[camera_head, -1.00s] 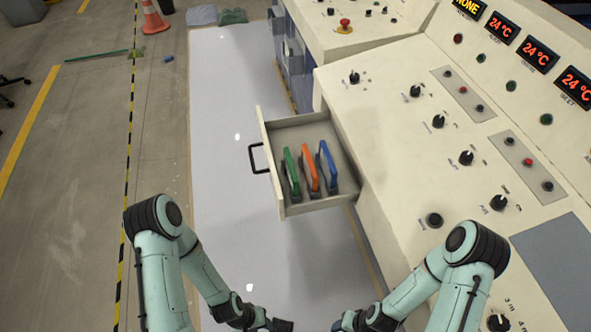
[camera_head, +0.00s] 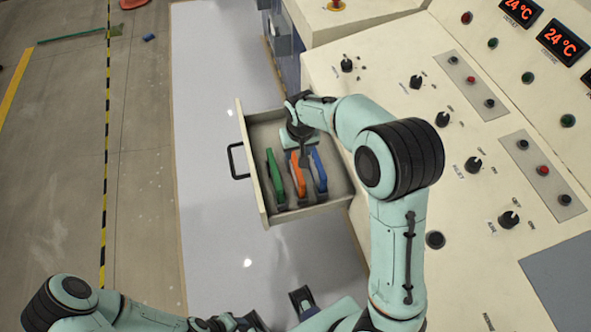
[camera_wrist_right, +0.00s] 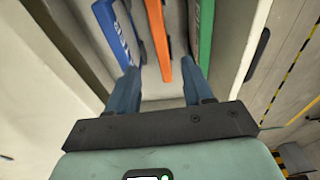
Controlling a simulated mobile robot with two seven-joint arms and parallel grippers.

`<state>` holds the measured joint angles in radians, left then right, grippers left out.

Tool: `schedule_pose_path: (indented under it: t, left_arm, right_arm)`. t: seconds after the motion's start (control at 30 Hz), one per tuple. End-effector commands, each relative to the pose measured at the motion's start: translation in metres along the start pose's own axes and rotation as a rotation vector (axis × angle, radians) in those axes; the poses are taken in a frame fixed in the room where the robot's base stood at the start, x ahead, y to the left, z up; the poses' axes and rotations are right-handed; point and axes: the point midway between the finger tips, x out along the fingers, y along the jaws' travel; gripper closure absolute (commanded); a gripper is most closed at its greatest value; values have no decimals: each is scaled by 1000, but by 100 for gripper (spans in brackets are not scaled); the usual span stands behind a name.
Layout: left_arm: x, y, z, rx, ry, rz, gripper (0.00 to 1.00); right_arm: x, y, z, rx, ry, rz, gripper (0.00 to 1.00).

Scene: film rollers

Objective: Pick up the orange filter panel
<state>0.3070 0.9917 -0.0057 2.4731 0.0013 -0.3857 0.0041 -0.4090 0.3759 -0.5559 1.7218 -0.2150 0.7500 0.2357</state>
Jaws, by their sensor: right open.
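The orange filter panel (camera_head: 298,176) stands in the open drawer (camera_head: 283,216), between a green panel (camera_head: 275,175) and a blue panel (camera_head: 319,170). My right gripper (camera_head: 303,158) is over the drawer at the far end of the orange panel, partly hiding it. In the right wrist view its jaws (camera_wrist_right: 160,80) are open, and the orange panel (camera_wrist_right: 158,40) appears between the two fingers; I cannot tell whether they touch it. My left arm is low at the bottom edge of the head view, its gripper (camera_head: 252,322) partly cut off and its jaws unclear.
The drawer has a black handle (camera_head: 236,161) on its left front. The console (camera_head: 400,85) with knobs and buttons rises on the right. Clear pale floor (camera_head: 205,150) lies left of the drawer, with a yellow-black floor stripe (camera_head: 107,150) farther left.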

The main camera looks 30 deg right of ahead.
Motion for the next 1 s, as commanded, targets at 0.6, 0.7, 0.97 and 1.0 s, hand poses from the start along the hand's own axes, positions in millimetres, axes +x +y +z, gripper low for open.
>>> schedule_pose_path:
  t: [0.6, 0.7, 0.97, 1.0]
  left_arm:
    - [6, -2, 1, -1, -2, -1, 57]
    - [7, -3, 1, -1, -3, -1, 57]
    - [7, -3, 1, -1, -3, -1, 57]
    - [7, -3, 1, -1, -3, -1, 57]
  right_arm:
    - [82, -2, -2, 1, -3, 1, 49]
    - [94, -2, -2, 0, -2, 0, 49]
    - [99, -3, -2, 0, 1, -2, 49]
    - [99, -3, -2, 0, 1, -2, 49]
